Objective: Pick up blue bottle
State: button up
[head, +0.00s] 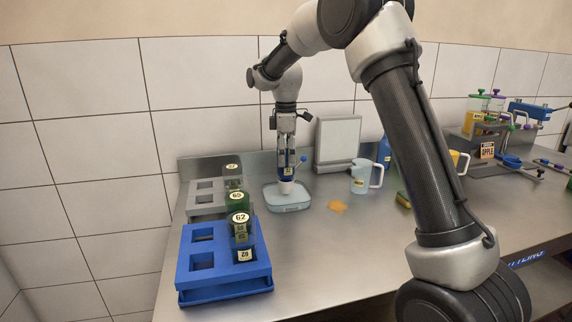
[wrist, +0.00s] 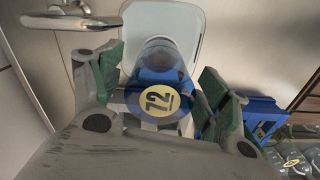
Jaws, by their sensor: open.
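The blue bottle (wrist: 160,75) has a round yellow "72" label facing the wrist camera, and it sits between the green-padded fingers of my gripper (wrist: 156,88). The fingers stand apart on either side of it; I cannot tell whether either touches it.
A blue rack (head: 205,275) and a grey rack (head: 200,212) with numbered bottles stand at left. A grey panel (head: 337,140), a jug (head: 360,177) and an orange spill (head: 337,207) are to the right.

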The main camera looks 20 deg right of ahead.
notch_tip(320, 180, down, 3)
jog(key=shift+r, duration=0.15)
jog(key=c, duration=1.3)
jog(key=shift+o, duration=0.2)
notch_tip(320, 180, up, 16)
